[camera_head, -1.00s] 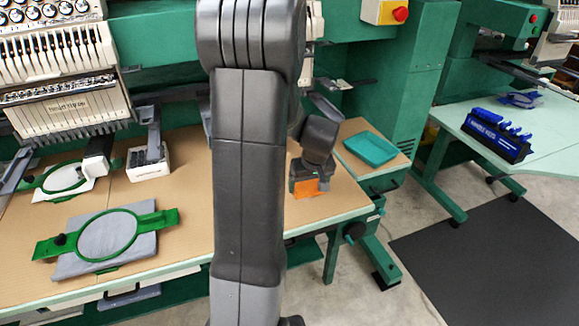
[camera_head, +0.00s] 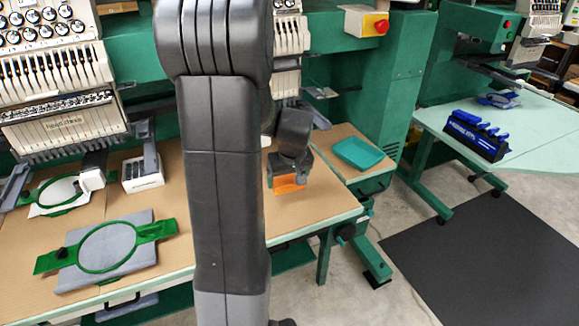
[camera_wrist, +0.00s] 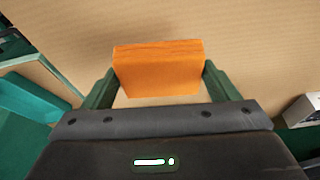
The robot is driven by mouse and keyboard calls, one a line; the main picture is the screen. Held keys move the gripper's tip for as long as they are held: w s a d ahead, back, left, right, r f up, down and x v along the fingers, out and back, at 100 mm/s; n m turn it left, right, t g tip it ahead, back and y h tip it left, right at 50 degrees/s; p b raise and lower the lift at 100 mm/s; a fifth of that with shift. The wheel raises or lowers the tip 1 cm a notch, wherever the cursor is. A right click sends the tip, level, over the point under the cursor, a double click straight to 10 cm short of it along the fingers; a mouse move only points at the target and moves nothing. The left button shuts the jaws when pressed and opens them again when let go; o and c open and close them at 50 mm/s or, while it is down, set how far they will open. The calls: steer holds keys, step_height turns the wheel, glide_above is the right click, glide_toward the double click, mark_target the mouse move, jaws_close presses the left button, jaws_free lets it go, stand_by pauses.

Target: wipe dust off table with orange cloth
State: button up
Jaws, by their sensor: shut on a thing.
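The orange cloth (camera_wrist: 158,70) is a folded block between the two fingers of my gripper (camera_wrist: 158,88) in the wrist view. My gripper is shut on it. In the head view the cloth (camera_head: 289,183) shows below my gripper (camera_head: 290,172), low over the right part of the tan-topped table (camera_head: 225,218). I cannot tell whether the cloth touches the surface. No dust is clearly visible on the table. My arm hides the middle of the table in the head view.
A green hoop on grey fabric (camera_head: 107,247) lies at the table's left front. A white box (camera_head: 142,173) stands behind it. A teal tray (camera_head: 357,153) sits to the right of my gripper. Green embroidery machines stand along the back. A dark mat (camera_head: 480,260) covers the right floor.

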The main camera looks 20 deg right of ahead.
steer(key=shift+r+p, duration=0.65)
steer(key=shift+r, duration=0.55)
